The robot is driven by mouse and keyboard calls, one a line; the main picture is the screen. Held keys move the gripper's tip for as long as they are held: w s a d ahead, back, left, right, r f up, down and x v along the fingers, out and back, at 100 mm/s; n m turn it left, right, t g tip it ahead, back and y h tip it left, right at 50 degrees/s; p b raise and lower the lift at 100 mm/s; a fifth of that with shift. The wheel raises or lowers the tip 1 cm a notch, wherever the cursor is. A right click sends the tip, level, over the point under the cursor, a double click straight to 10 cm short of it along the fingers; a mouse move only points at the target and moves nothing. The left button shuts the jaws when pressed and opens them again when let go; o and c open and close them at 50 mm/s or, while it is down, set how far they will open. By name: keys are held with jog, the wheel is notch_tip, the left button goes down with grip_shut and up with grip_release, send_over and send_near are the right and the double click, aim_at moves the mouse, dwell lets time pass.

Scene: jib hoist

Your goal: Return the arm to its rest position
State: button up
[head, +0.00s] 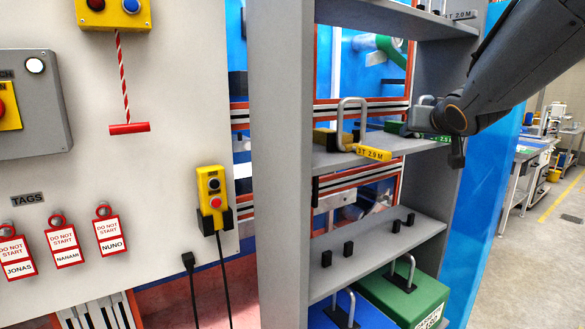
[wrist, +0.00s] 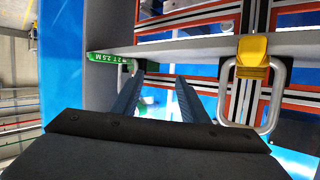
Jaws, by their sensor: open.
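My gripper (wrist: 158,90) is open in the wrist view, its two blue-grey fingers apart with nothing seen held between them. In the head view my dark arm reaches in from the upper right, and its wrist end is at the right side of the grey shelf unit (head: 283,170). The fingers cannot be made out clearly there.
A yellow block (head: 325,138) with a metal handle stands left of the green one; it also shows in the wrist view (wrist: 252,52). Larger green (head: 400,295) and blue cases sit at the bottom. A white board (head: 150,200) with tags and a yellow pendant (head: 212,190) is left. Open floor lies right.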

jog(key=s+a+f+g+p, duration=0.1)
jog(key=s+a+f+g, duration=0.2)
jog(key=s+f, duration=0.5)
jog(key=s+a+f+g, duration=0.2)
jog(key=s+f+g, duration=0.1)
jog(key=f, duration=0.8)
jog(key=s+a+f+n+g, duration=0.1)
jog(key=s+a+f+g, duration=0.2)
jog(key=s+f, duration=0.2)
jog(key=s+a+f+g+y+p, duration=0.1)
jog(key=s+a+f+g, duration=0.2)
jog(key=s+f, duration=0.3)
jog(key=s, duration=0.5)
jog(key=shift+n, duration=0.4)
jog(key=shift+s+a+f, duration=0.1)
